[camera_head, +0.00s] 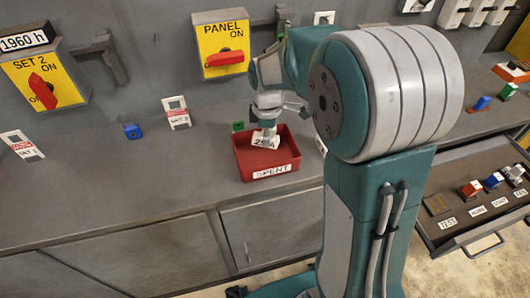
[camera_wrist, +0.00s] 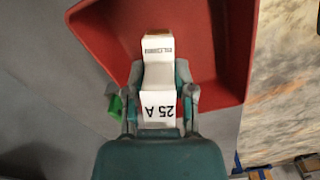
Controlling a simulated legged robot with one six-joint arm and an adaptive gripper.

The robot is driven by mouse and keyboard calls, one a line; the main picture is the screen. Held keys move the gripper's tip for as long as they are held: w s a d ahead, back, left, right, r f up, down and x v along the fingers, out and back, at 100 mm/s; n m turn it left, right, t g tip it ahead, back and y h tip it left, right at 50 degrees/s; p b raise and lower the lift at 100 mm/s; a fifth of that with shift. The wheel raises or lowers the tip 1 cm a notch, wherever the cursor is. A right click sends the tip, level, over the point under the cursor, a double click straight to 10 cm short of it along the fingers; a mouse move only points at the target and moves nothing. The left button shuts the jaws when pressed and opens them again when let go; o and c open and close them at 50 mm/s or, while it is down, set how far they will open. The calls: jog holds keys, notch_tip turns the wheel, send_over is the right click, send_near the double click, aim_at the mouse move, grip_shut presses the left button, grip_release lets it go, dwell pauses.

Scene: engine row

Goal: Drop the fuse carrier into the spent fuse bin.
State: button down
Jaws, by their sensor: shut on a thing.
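The fuse carrier (camera_wrist: 158,75) is a white block marked "25 A" in the wrist view. My gripper (camera_wrist: 154,97) is shut on it, one finger on each side. The spent fuse bin (camera_wrist: 225,50) is a red open box that lies beyond and around the carrier in that view. In the head view the bin (camera_head: 268,174) stands on the grey counter with a "SPENT" label on its front. There my gripper (camera_head: 266,121) points down over the bin's back part with the white carrier (camera_head: 265,139) below it. Whether the carrier touches the bin floor cannot be told.
A small green block (camera_head: 238,127) lies behind the bin and a blue one (camera_head: 132,130) stands to its left. Yellow switch panels (camera_head: 222,43) with red handles are on the wall. An open drawer (camera_head: 480,195) holds small parts at the right.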

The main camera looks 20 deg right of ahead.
jog(key=shift+c, duration=1.9)
grip_release()
notch_tip(320, 180, up, 12)
jog(key=shift+f, duration=0.1)
jog(key=s+r+m+t, duration=0.1)
jog(key=s+m+t, duration=0.4)
jog(key=s+m, duration=0.9)
jog(key=s, duration=0.7)
jog(key=shift+t, duration=0.3)
